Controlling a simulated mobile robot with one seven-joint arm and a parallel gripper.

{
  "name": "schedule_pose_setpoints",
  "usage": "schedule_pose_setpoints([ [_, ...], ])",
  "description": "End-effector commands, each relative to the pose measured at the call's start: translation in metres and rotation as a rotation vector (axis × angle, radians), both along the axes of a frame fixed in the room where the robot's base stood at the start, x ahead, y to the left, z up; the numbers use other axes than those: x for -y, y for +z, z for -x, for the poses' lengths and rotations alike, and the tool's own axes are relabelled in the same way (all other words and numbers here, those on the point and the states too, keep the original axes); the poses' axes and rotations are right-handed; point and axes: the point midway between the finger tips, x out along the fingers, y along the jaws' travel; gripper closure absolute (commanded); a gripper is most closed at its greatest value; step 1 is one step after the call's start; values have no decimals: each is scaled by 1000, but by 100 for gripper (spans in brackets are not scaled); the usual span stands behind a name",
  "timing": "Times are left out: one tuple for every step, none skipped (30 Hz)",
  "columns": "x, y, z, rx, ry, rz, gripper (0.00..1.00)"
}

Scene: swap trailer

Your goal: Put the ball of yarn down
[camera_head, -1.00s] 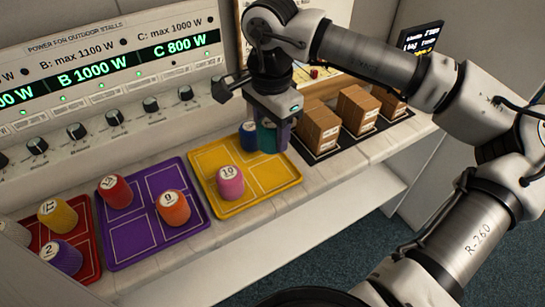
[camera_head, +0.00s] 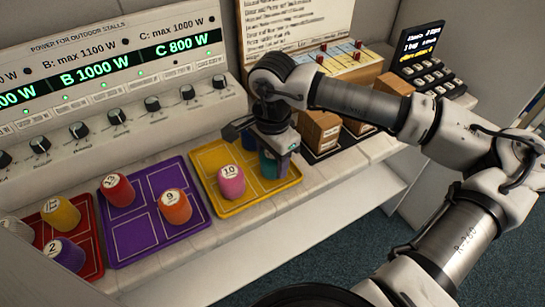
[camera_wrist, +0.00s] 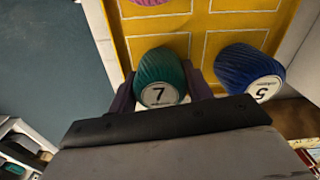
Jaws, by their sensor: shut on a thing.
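My gripper (camera_head: 276,170) is shut on a dark green ball of yarn (camera_head: 267,166) with a white label reading 7. In the wrist view the green ball (camera_wrist: 158,72) sits between the two fingers. It is over the right front part of the yellow tray (camera_head: 240,206). I cannot tell whether its underside touches the tray. A blue ball labelled 5 (camera_wrist: 248,72) stands beside it in the wrist view and is mostly hidden behind my gripper in the head view. A pink ball labelled 10 (camera_head: 231,182) stands on the tray's left front part.
The purple tray (camera_head: 140,239) holds a red ball (camera_head: 117,190) and an orange ball (camera_head: 175,206). A red tray (camera_head: 88,245) at the left holds yellow and purple balls. Brown boxes (camera_head: 320,131) on a dark mat stand right of the yellow tray. A knob panel (camera_head: 110,120) rises behind.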

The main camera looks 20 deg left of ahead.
Motion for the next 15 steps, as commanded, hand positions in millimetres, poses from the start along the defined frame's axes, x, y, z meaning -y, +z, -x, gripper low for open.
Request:
schedule_pose_setpoints([
  [0, -3, 0, 0, 0, 0, 73],
  [0, -4, 0, 1, 0, 0, 73],
  [0, -2, 0, 0, 0, 0, 45],
  [0, -2, 0, 0, 0, 0, 41],
  [0, -2, 0, 0, 0, 0, 37],
  [0, -2, 0, 0, 0, 0, 32],
  [0, -2, 0, 0, 0, 0, 29],
  [0, -2, 0, 0, 0, 0, 29],
  [0, -2, 0, 0, 0, 0, 29],
  [0, -2, 0, 0, 0, 0, 29],
  [0, -2, 0, 0, 0, 0, 29],
  [0, -2, 0, 0, 0, 0, 29],
  [0, -2, 0, 0, 0, 0, 29],
  [0, -1, 0, 0, 0, 0, 29],
  [0, -1, 0, 0, 0, 0, 29],
])
